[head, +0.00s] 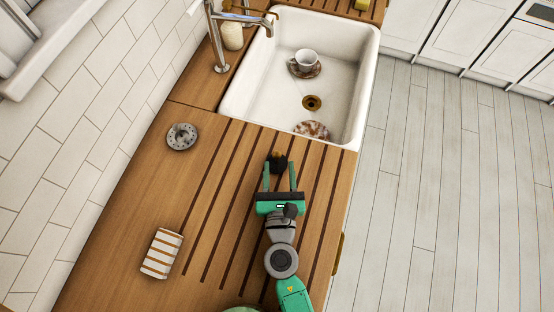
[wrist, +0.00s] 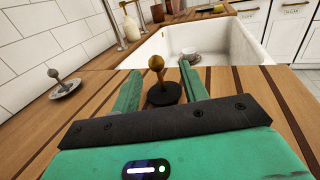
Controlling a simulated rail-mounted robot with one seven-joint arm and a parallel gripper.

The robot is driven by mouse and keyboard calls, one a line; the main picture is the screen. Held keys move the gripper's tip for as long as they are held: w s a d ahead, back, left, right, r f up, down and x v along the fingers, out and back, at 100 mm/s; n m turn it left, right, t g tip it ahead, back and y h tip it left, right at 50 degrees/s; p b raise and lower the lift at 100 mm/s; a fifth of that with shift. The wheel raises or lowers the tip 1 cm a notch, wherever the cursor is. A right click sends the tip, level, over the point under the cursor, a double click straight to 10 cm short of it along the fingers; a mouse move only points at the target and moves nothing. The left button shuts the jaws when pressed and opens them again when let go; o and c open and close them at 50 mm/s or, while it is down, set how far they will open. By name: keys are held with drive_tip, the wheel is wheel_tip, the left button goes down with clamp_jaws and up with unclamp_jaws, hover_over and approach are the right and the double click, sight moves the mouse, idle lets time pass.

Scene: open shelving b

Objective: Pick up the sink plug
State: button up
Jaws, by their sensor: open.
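The sink plug (head: 278,161), a black disc with an upright brass-coloured knob, sits on the grooved wooden drainboard just short of the sink. It also shows in the wrist view (wrist: 164,94), standing upright between my finger lines. My gripper (head: 280,174) is open, its two green fingers pointing towards the sink. The plug is at the fingertips, between them, and the fingers do not appear to press on it. Its far side is hidden in the wrist view.
A grey metal strainer with a knob (head: 181,137) lies to the left. A striped sponge-like block (head: 162,253) lies nearer. The white sink (head: 335,85) holds a cup (head: 305,59) on a saucer and a patterned plate (head: 312,130). A tap (head: 216,45) and soap bottle (head: 232,35) stand behind.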

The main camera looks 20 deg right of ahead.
sight(277, 159)
drive_tip(key=x, duration=0.4)
drive_tip(key=shift+w+r, duration=0.15)
drive_tip(key=shift+w, duration=0.3)
clamp_jaws()
wheel_tip(277, 159, up, 10)
drive_tip(key=p, duration=0.8)
drive_tip(key=shift+a, duration=0.1)
